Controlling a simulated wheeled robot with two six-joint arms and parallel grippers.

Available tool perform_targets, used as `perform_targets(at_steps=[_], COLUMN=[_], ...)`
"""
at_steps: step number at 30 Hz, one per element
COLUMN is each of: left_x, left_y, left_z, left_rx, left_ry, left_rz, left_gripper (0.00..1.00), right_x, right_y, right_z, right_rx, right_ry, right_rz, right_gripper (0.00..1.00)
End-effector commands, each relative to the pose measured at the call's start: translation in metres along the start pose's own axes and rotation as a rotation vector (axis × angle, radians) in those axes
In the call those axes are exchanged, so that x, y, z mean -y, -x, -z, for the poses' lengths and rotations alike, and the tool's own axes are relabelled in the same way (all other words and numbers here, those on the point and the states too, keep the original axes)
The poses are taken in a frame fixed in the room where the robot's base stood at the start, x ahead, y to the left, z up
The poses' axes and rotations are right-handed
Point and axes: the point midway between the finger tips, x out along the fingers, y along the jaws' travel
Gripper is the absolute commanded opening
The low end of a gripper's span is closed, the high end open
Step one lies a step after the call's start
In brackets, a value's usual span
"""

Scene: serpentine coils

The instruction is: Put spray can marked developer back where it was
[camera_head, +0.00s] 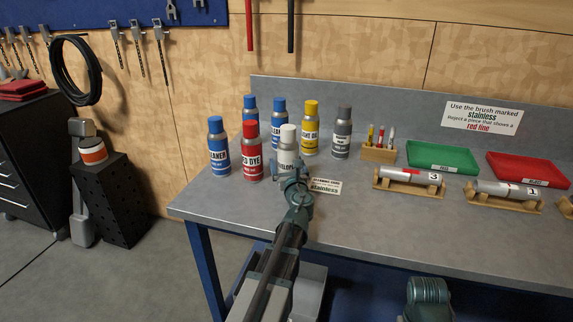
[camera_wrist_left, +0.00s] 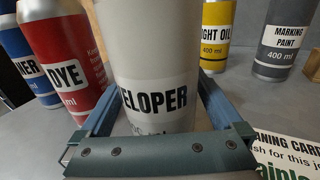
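The developer spray can (camera_head: 288,152) is grey with a white cap and stands upright among the other cans on the bench. In the left wrist view the can (camera_wrist_left: 155,65) fills the middle, with "ELOPER" readable on its label. My left gripper (camera_head: 296,184) is at the lower front of the can. Its two fingers (camera_wrist_left: 162,108) lie along both sides of the can and appear to touch it. The can's base is hidden in the head view, so I cannot tell whether it touches the bench.
A red dye can (camera_head: 251,155) stands just left, with blue cleaner cans (camera_head: 218,150) around it. A light oil can (camera_head: 310,132) and a marking paint can (camera_head: 342,136) stand behind right. A cleaning card (camera_head: 325,187) lies right of my gripper. Green (camera_head: 443,157) and red trays stand farther right.

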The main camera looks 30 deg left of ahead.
Motion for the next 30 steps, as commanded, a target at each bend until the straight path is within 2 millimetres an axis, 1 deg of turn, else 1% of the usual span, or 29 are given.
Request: perform_targets(at_steps=[3, 5, 12, 18, 21, 24, 30], left_x=[0.0, -0.001, -0.002, -0.001, -0.001, 0.0, 0.0], left_y=[0.001, 0.012, 0.062, 0.098, 0.109, 0.116, 0.12], left_z=[-0.005, -0.003, -0.003, -0.003, -0.003, -0.003, -0.003], left_rx=[0.0, 0.0, 0.0, 0.0, 0.0, 0.0, 0.0], left_ry=[0.0, 0.0, 0.0, 0.0, 0.0, 0.0, 0.0], left_rz=[0.0, 0.001, 0.003, 0.002, 0.001, 0.001, -0.001], left_gripper=[1.0, 1.0, 1.0, 1.0, 1.0, 1.0, 1.0], right_x=[-0.001, 0.0, 0.0, 0.0, 0.0, 0.0, 0.0], right_y=[0.005, 0.003, 0.003, 0.003, 0.003, 0.003, 0.003], right_z=[0.0, 0.0, 0.0, 0.0, 0.0, 0.0, 0.0], right_rx=[0.0, 0.0, 0.0, 0.0, 0.0, 0.0, 0.0], right_ry=[0.0, 0.0, 0.0, 0.0, 0.0, 0.0, 0.0], right_rz=[0.0, 0.0, 0.0, 0.0, 0.0, 0.0, 0.0], right_gripper=[0.0, 0.0, 0.0, 0.0, 0.0, 0.0, 0.0])
